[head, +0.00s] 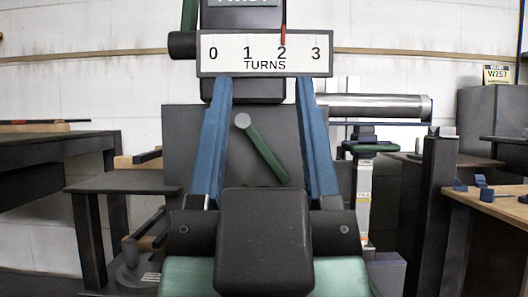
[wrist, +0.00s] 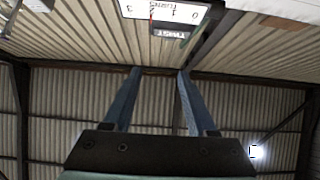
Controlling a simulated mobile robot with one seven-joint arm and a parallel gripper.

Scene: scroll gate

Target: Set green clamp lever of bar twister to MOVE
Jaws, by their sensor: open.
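The twister's white TURNS scale (head: 264,53) has its red pointer (head: 283,36) at about 2. A dark box above it carries a sign, cut off at the top; in the wrist view the sign (wrist: 172,32) reads TWIST, upside down. A green lever (head: 190,14) rises beside the box at upper left, its top out of view. Another green bar (head: 265,153) slants down-right from a grey knob on a dark panel. I cannot tell which is the clamp lever. My gripper (head: 263,80) is open and empty, its blue fingers just below the scale; they also show in the wrist view (wrist: 160,71).
A grey cylinder (head: 370,107) lies at right, with a green-topped part (head: 370,147) below it. A dark table (head: 40,150) stands left and a wooden bench (head: 495,204) right. A dark post (head: 433,210) stands before the bench.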

